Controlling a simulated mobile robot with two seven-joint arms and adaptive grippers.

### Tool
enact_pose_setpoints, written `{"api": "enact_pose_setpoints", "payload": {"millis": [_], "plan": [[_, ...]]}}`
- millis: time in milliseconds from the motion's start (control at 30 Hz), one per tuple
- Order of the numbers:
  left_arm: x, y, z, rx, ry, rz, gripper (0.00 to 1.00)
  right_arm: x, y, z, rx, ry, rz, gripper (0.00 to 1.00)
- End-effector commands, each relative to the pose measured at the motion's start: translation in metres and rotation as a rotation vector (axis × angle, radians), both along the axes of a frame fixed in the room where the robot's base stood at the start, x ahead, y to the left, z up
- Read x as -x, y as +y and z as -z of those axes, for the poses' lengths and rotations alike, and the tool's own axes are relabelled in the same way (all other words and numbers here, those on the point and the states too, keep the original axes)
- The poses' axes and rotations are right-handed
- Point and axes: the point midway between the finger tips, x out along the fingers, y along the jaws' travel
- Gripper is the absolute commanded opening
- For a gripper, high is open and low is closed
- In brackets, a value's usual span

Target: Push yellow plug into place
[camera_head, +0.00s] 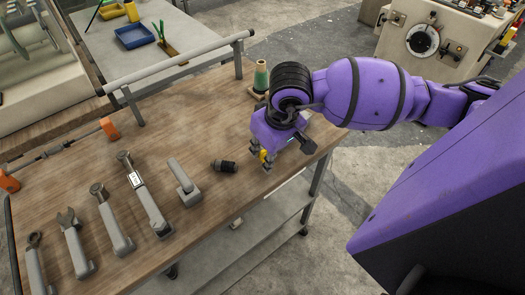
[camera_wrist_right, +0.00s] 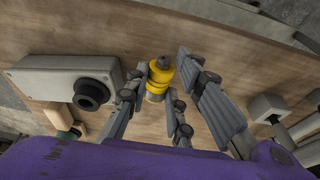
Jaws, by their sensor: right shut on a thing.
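The yellow plug (camera_wrist_right: 158,78) is a ribbed yellow piece with a grey tip, between the fingertips of my right gripper (camera_wrist_right: 160,85) in the right wrist view. The gripper is shut on it. In the head view a bit of the yellow plug (camera_head: 263,155) shows at the fingers of my right gripper (camera_head: 266,160), low over the table's right edge. A grey box (camera_wrist_right: 60,72) with a black round socket (camera_wrist_right: 90,94) lies left of the plug in the wrist view, apart from it. My left gripper is not in view.
Several grey-handled tools (camera_head: 147,200) lie farther left. A rail (camera_head: 180,60) runs along the back edge.

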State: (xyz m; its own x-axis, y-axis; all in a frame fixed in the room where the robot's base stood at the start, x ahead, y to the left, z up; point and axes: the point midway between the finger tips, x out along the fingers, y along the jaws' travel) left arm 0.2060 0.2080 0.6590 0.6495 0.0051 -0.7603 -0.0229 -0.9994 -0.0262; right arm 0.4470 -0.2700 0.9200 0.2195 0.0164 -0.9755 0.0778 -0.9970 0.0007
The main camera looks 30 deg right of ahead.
Motion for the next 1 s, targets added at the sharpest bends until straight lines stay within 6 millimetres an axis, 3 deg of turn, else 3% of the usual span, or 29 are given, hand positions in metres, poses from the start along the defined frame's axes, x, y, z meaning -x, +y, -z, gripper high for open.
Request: {"api": "enact_pose_setpoints", "payload": {"millis": [433, 1000], "plan": [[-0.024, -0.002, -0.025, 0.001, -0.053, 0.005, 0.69, 0.000, 0.000, -0.037, 0.000, -0.003, -0.001, 0.00], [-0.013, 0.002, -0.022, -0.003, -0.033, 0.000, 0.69, 0.002, 0.005, -0.038, -0.002, 0.017, 0.021, 0.00]]}}
